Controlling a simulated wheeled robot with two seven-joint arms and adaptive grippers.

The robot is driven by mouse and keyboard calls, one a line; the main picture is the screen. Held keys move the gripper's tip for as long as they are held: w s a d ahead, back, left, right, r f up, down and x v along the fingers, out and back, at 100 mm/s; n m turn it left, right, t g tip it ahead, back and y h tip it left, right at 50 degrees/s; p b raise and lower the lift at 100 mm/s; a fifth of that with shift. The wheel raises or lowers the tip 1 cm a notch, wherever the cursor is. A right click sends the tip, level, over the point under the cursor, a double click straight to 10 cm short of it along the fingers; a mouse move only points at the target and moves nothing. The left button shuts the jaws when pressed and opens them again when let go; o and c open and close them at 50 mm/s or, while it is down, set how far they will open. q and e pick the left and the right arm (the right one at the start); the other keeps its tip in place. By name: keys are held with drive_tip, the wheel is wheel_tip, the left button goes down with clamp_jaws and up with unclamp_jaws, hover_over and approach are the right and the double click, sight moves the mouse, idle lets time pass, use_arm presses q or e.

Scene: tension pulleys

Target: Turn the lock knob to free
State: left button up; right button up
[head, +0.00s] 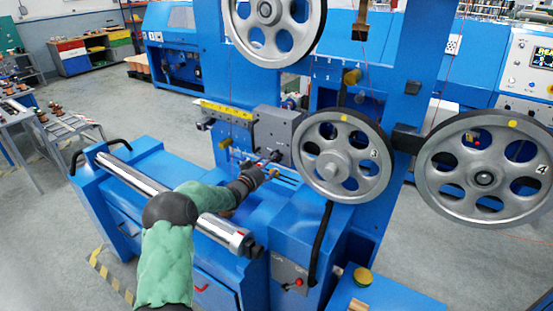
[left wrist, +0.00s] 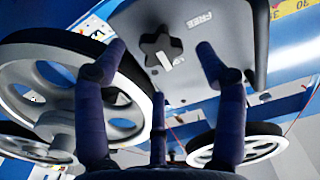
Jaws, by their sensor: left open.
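The lock knob (left wrist: 154,47) is a black star-shaped knob with a white mark, on the face of a grey box (left wrist: 235,45). The word FREE is printed on this face, to the right of the knob in the left wrist view. The grey box also shows in the head view (head: 277,130), where I cannot make out the knob. My left gripper (left wrist: 162,52) is open, with two fingertips on either side of the knob and a third finger below; I cannot tell whether they touch it. In the head view my left gripper (head: 268,168) is just below the grey box. My right gripper is not in view.
Spoked grey wheels stand close by: wheel 3 (head: 333,170) right of the gripper, wheel 4 (head: 455,185) further right, and another above (head: 258,40). A yellow scale (head: 226,111) is left of the box. A steel roller (head: 140,182) lies below my left arm.

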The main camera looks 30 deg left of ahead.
sight(276, 161)
use_arm(q)
drive_tip(key=shift+w+b, duration=0.35)
drive_tip(key=shift+w, duration=2.3)
drive_tip(key=shift+r, duration=0.1)
drive_tip(key=c, duration=1.2)
